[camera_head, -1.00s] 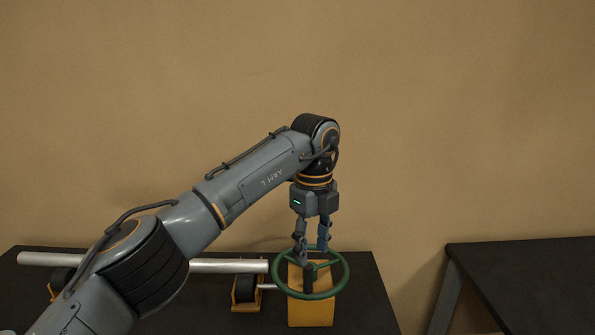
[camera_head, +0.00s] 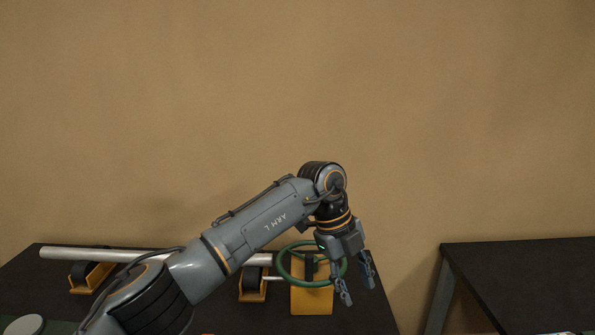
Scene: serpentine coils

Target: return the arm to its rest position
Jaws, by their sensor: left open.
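My left arm comes in from the lower left. Its gripper (camera_head: 357,291) is open and empty, pointing down in front of the right side of a green ring-shaped wheel (camera_head: 283,268). The wheel is mounted at a yellow block (camera_head: 311,301) on the dark table, and the gripper and wrist hide part of its right side. The fingers are apart and hold nothing. My right gripper is out of view.
A metal tube (camera_head: 95,254) lies across yellow supports (camera_head: 88,279) on the dark table (camera_head: 28,275), partly behind my arm. A second dark table (camera_head: 520,270) stands at the right, with a gap between. A grey disc (camera_head: 24,324) shows at the lower left.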

